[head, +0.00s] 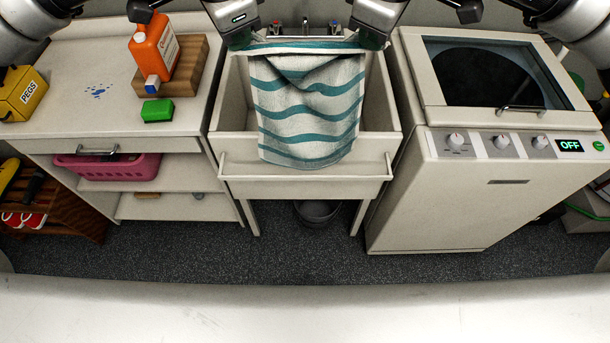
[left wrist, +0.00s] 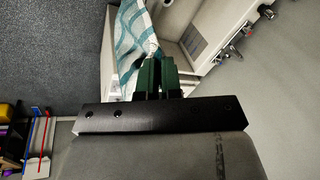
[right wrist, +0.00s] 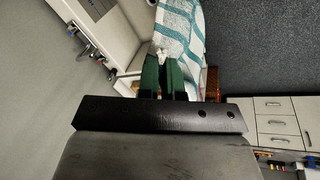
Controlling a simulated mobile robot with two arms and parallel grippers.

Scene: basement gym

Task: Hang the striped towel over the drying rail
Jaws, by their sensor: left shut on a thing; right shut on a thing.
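The striped towel (head: 308,100), white with teal wavy stripes, hangs spread between my two grippers above the sink. Its lower edge hangs in front of the sink's far interior and overlaps the front wall in the head view. My left gripper (head: 240,42) is shut on one upper corner; the towel also shows in the left wrist view (left wrist: 133,35). My right gripper (head: 372,42) is shut on the other upper corner, with the towel at its fingertips in the right wrist view (right wrist: 180,30). The drying rail (head: 300,178) runs along the sink's front, just below the towel's lower edge. I cannot tell whether they touch.
The sink (head: 228,105) stands between a counter (head: 60,130) and a washing machine (head: 440,190). An orange bottle (head: 155,50) on a wooden block, a green sponge (head: 157,110) and a yellow peg box (head: 20,93) stand on the counter. A bucket (head: 317,212) sits under the sink.

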